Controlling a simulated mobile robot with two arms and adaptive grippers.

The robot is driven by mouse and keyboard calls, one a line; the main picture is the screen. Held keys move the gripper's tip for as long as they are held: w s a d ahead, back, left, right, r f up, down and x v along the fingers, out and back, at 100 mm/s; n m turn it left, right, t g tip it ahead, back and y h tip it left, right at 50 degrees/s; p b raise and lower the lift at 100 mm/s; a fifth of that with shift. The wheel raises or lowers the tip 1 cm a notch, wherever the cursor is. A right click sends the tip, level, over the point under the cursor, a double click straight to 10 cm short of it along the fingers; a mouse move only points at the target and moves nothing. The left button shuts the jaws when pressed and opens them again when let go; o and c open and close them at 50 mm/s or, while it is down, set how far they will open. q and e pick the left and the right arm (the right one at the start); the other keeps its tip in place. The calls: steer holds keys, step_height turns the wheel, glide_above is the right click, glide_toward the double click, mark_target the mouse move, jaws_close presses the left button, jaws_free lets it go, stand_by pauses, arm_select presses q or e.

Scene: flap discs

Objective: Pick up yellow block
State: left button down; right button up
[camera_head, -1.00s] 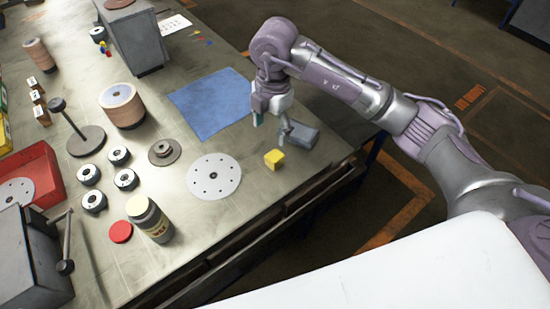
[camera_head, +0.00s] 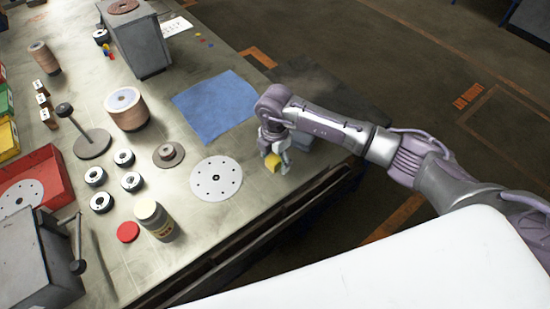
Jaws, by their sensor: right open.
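The yellow block (camera_head: 272,162) sits near the front right edge of the workbench, right of the white perforated disc. My right gripper (camera_head: 274,163) is low over the block, with its fingers open on either side of it. The fingers partly cover the block, and I cannot tell whether they touch it. My left gripper is not in view.
A grey block (camera_head: 302,138) lies just behind the gripper. The white disc (camera_head: 216,178) is left of the yellow block, and a blue cloth (camera_head: 214,105) lies behind. A jar (camera_head: 154,220) and a red lid (camera_head: 128,232) stand further left. The bench edge is close in front.

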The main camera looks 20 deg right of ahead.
mark_target(275, 158)
steer(key=shift+f, duration=0.35)
steer(key=c, duration=1)
steer(key=shift+c, duration=0.2)
steer(key=shift+r, duration=0.1)
steer(key=shift+r+b, duration=0.35)
steer(key=shift+r, duration=0.2)
step_height(275, 158, up, 3)
steer(key=shift+f+b, duration=0.15)
steer(key=shift+b, duration=0.45)
steer(key=d+r+b, duration=0.3)
steer(key=d+r, duration=0.4)
steer(key=d, duration=0.4)
steer(key=shift+d, duration=0.35)
steer(key=shift+w, duration=0.1)
